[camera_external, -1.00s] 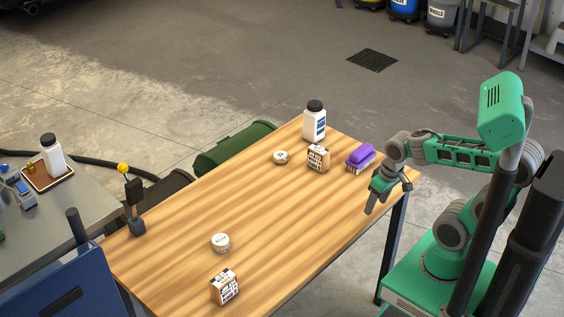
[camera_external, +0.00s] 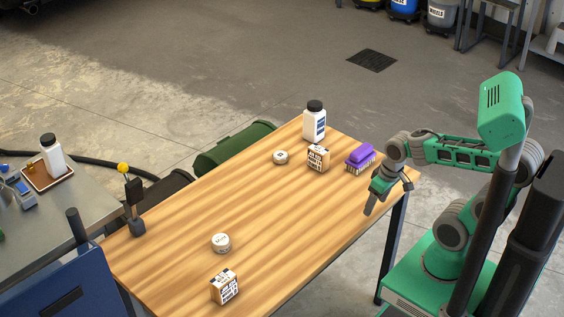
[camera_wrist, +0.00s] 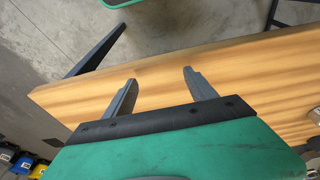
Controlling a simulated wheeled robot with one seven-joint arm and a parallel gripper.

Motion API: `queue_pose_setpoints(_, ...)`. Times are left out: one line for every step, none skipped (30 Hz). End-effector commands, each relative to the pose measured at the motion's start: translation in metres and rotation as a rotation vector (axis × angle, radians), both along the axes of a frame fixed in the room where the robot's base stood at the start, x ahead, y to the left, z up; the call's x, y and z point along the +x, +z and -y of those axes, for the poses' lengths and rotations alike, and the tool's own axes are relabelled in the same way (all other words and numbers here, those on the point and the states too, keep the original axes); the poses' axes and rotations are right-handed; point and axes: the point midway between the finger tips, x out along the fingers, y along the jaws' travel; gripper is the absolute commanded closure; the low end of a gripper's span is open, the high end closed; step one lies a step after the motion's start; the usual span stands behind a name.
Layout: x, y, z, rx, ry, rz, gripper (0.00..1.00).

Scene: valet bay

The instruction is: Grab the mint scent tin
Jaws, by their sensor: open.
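Two small round white tins stand on the wooden table in the external view. One tin (camera_external: 221,243) is near the front left, behind a box. The other tin (camera_external: 281,157) is toward the back, left of another box. Their labels are too small to read, so I cannot tell which is mint. My gripper (camera_external: 369,211) is open and empty at the table's right edge, pointing down, apart from both tins. In the wrist view its two fingers (camera_wrist: 158,88) are spread above the table's edge, and no tin shows between them.
On the wooden table (camera_external: 262,215) are a front box (camera_external: 225,287), a back box (camera_external: 318,158), a white bottle (camera_external: 314,124), a purple brush (camera_external: 360,156) and a dark stand with a yellow knob (camera_external: 136,215). The table's middle is clear. A grey bench (camera_external: 60,215) stands left.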

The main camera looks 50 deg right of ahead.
Motion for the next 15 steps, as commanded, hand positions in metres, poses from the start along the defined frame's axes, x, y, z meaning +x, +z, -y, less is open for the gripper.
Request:
queue_pose_setpoints(0.000, 0.000, 0.000, 0.000, 0.000, 0.000, 0.30)
queue_pose_setpoints(0.000, 0.000, 0.000, 0.000, 0.000, 0.000, 0.27)
queue_pose_setpoints(0.000, 0.000, 0.000, 0.000, 0.000, 0.000, 0.25)
queue_pose_setpoints(0.000, 0.000, 0.000, 0.000, 0.000, 0.000, 0.25)
queue_pose_setpoints(0.000, 0.000, 0.000, 0.000, 0.000, 0.000, 0.25)
queue_pose_setpoints(0.000, 0.000, 0.000, 0.000, 0.000, 0.000, 0.25)
queue_pose_setpoints(0.000, 0.000, 0.000, 0.000, 0.000, 0.000, 0.25)
queue_pose_setpoints(0.000, 0.000, 0.000, 0.000, 0.000, 0.000, 0.25)
queue_pose_setpoints(0.000, 0.000, 0.000, 0.000, 0.001, 0.000, 0.25)
queue_pose_setpoints(0.002, 0.000, -0.001, 0.001, 0.006, 0.002, 0.25)
queue_pose_setpoints(0.005, 0.001, -0.003, 0.004, 0.021, 0.006, 0.25)
queue_pose_setpoints(0.015, 0.002, -0.010, 0.011, 0.059, 0.018, 0.25)
queue_pose_setpoints(0.026, 0.003, -0.018, 0.019, 0.104, 0.032, 0.25)
queue_pose_setpoints(0.041, 0.004, -0.029, 0.032, 0.163, 0.051, 0.25)
queue_pose_setpoints(0.065, 0.005, -0.049, 0.057, 0.262, 0.086, 0.25)
